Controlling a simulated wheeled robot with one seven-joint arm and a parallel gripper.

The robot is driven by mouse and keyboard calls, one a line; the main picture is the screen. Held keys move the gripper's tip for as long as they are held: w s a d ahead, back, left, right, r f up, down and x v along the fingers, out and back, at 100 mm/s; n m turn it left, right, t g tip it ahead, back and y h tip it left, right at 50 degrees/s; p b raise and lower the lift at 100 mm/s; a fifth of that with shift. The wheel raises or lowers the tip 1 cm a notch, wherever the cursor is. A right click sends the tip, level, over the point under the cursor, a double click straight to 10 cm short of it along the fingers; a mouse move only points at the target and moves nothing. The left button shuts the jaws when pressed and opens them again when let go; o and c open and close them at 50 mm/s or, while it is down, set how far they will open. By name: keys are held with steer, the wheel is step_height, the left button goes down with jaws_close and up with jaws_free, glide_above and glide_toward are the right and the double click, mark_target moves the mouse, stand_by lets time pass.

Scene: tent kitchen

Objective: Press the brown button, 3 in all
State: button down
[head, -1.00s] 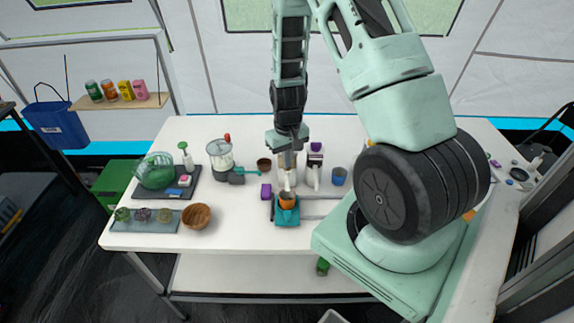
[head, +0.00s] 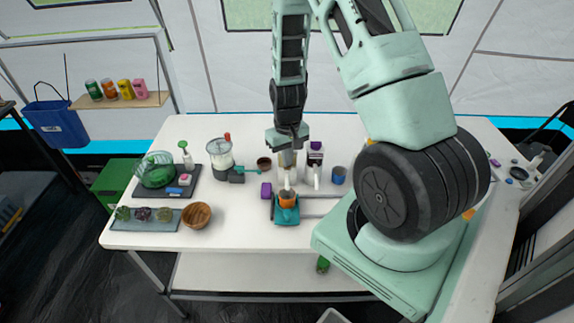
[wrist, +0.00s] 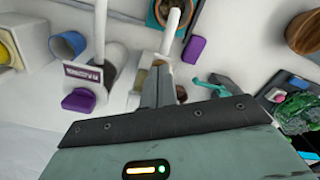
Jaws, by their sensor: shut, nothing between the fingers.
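My gripper (head: 289,150) points down over the row of dispensers at the middle of the table. Its fingers are together and empty in the wrist view (wrist: 157,85). A white spout (wrist: 172,30) runs from that dispenser toward an orange cup (head: 288,198) on a teal carriage (head: 286,215). The cup also shows in the wrist view (wrist: 162,12).
A dispenser with a purple button (wrist: 78,100) stands beside it. A purple block (head: 266,190) lies left of the carriage. A blue cup (head: 339,175), blender (head: 221,158) and wooden bowl (head: 196,215) stand on the table (head: 240,238). Grey rails (head: 318,215) extend right from the carriage.

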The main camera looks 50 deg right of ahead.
steer(key=shift+f, duration=0.2)
steer(key=shift+r+p, duration=0.3)
steer(key=shift+r, duration=0.2)
stand_by(0.5)
step_height(320, 180, up, 6)
steer(key=p, duration=0.4)
steer(key=shift+r+p, duration=0.1)
steer(key=shift+p, duration=0.3)
